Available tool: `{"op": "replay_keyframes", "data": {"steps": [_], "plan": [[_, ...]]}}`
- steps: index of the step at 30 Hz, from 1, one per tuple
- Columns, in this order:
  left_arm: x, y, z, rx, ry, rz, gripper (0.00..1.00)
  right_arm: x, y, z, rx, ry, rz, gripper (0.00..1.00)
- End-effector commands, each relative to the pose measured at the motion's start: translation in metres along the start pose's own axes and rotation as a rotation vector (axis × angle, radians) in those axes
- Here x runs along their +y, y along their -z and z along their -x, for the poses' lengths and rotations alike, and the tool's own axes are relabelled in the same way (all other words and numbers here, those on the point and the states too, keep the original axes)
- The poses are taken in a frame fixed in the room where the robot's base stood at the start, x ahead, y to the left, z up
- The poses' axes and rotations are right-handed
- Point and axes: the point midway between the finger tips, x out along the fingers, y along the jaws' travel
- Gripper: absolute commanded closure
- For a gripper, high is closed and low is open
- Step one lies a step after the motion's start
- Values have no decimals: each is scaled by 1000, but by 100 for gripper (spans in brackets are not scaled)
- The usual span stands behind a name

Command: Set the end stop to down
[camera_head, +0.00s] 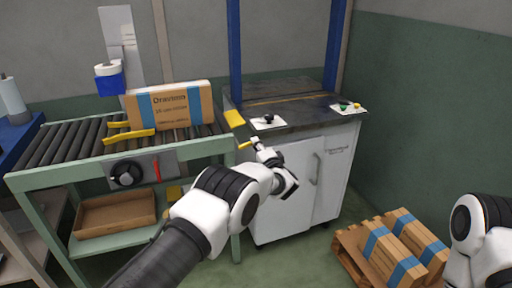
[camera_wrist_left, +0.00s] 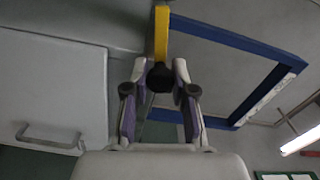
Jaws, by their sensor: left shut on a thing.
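The end stop shows as a yellow plate (camera_head: 234,117) at the right end of the roller conveyor (camera_head: 65,140). It stands above the rollers there. A yellow lever (camera_head: 244,145) sticks out below it at the conveyor's corner. My left gripper (camera_head: 257,145) is at this lever's outer end. In the left wrist view, the yellow lever (camera_wrist_left: 161,35) ends in a black knob (camera_wrist_left: 160,77) between the two fingers of my left gripper (camera_wrist_left: 160,95), which is shut on it. My right arm shows at the right edge, but its gripper is out of view.
A cardboard box (camera_head: 170,106) with blue bands stands on the rollers, beside yellow guides (camera_head: 130,136). A white cabinet (camera_head: 290,180) with a dark top stands close right of my left gripper. A pallet (camera_head: 352,240) with boxes lies on the floor at right.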

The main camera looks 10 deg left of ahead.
Motion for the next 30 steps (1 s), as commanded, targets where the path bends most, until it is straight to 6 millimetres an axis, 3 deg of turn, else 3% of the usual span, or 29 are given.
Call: {"op": "replay_keyframes", "data": {"steps": [9, 24, 25, 26, 30], "plan": [[7, 0, 0, 2, 0, -121, 100, 0, 0, -6, 0, 0, 0, 60], [8, 0, 0, 2, -1, -141, 100, 0, 0, -6, 0, 0, 0, 60], [8, 0, 0, 2, -1, -141, 64, 0, 0, -6, 0, 0, 0, 60], [8, 0, 0, 2, -1, -140, 54, 0, 0, -6, 0, 0, 0, 60], [8, 0, 0, 1, -1, -140, 50, 0, 0, -6, 0, 0, 0, 60]]}}
